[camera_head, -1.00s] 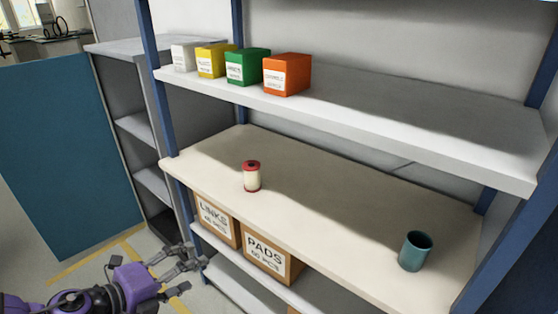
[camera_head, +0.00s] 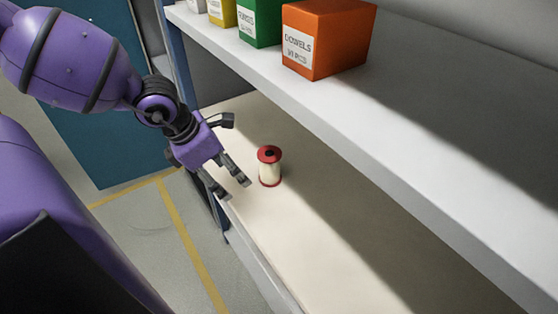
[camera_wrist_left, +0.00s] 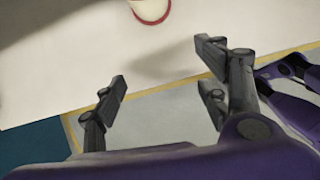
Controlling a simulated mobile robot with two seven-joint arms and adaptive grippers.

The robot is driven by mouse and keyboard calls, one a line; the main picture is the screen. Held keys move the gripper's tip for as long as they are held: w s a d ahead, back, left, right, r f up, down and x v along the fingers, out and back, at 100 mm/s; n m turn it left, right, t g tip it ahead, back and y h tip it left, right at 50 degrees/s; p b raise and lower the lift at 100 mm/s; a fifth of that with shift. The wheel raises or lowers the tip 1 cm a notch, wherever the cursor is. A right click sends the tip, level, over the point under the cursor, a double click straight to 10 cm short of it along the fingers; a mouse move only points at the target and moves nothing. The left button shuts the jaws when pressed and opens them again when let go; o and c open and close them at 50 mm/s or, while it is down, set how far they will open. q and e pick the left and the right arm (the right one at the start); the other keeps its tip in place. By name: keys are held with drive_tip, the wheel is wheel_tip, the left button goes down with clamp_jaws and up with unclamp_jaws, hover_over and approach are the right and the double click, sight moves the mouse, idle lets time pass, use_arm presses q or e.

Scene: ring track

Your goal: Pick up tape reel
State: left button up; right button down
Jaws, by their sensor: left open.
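The tape reel (camera_head: 270,167) is a small upright spool with red ends and a cream middle. It stands on the beige middle shelf, near its left end. Its red rim and cream side also show at the top edge of the left wrist view (camera_wrist_left: 152,9). My left gripper (camera_head: 236,186) is open and empty at the shelf's front edge, just left of the reel and apart from it. In the left wrist view, the open fingers (camera_wrist_left: 163,66) point towards the shelf, with the reel beyond them. My right gripper is not in view.
The beige shelf (camera_head: 330,260) is bare right of the reel. An upper shelf (camera_head: 400,135) overhangs it, carrying an orange box (camera_head: 335,40), a green box (camera_head: 262,22) and others. A teal panel (camera_head: 120,150) stands behind my arm.

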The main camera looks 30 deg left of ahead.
sight(263, 156)
use_arm(q)
drive_tip(key=w+d, duration=0.1)
drive_tip(key=w+d+b, duration=0.1)
drive_tip(key=shift+w+f, duration=0.3)
drive_tip(key=shift+w+d+b, duration=0.35)
drive_tip(key=shift+w+b, duration=0.2)
drive_tip(key=shift+w, duration=0.35)
drive_tip(key=shift+w+d+b, duration=0.3)
drive_tip(key=shift+w, duration=0.6)
drive_tip(key=shift+w+d+r, duration=0.1)
drive_tip(key=shift+w+d+b, duration=0.2)
drive_tip(key=shift+w+b, duration=0.15)
drive_tip(key=shift+w+d+b, duration=0.45)
drive_tip(key=shift+w+d, duration=0.1)
drive_tip(key=shift+w, duration=0.35)
drive_tip(key=shift+x, duration=1.05)
drive_tip(key=shift+w+f, duration=0.2)
drive_tip(key=shift+f, duration=0.05)
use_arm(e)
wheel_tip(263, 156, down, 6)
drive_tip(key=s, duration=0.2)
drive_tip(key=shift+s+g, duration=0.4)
